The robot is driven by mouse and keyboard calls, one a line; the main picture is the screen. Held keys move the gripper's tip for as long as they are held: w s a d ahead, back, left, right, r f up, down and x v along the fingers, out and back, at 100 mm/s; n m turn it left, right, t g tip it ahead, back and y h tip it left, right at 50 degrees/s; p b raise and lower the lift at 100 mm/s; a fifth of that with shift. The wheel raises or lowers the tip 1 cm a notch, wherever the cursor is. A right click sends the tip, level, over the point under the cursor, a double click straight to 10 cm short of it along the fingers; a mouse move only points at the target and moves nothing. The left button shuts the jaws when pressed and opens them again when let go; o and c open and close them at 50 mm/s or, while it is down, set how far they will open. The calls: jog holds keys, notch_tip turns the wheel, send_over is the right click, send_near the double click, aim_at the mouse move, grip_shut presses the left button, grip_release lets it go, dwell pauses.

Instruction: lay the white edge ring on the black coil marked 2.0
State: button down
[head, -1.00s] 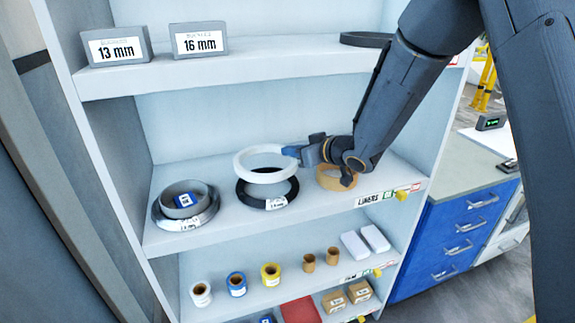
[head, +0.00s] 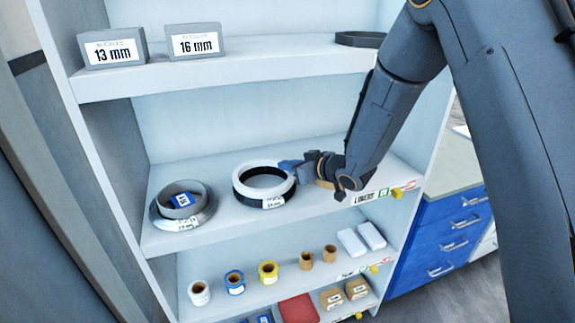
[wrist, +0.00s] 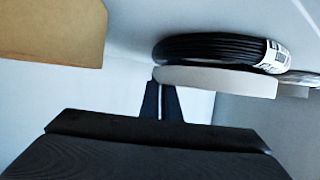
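The white edge ring (head: 262,163) is level over the black coil (head: 246,195) on the middle shelf, nearly lined up with it. The coil carries a white label (head: 274,202), too small to read surely. My gripper (head: 290,166) is at the ring's right side, shut on its rim. In the wrist view, which looks upside down, the fingers (wrist: 163,88) meet the edge of the ring (wrist: 215,81). The ring lies right against the coil (wrist: 205,48) there; I cannot tell whether its full face touches. The fingertips are partly hidden by the ring.
A grey coil with a ring and blue-labelled core (head: 183,210) stands at left on the same shelf. The upper shelf (head: 260,68) is overhead.

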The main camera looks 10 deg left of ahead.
jog(key=shift+f, duration=0.3)
jog(key=c, duration=2)
grip_release()
jog(key=shift+r, duration=0.15)
jog(key=shift+r, duration=0.25)
jog(key=v, duration=0.4)
jog(key=b+v, duration=0.1)
jog(key=v, duration=0.3)
jog(key=b+v, duration=0.1)
jog(key=v, duration=0.3)
jog(key=shift+r, duration=0.3)
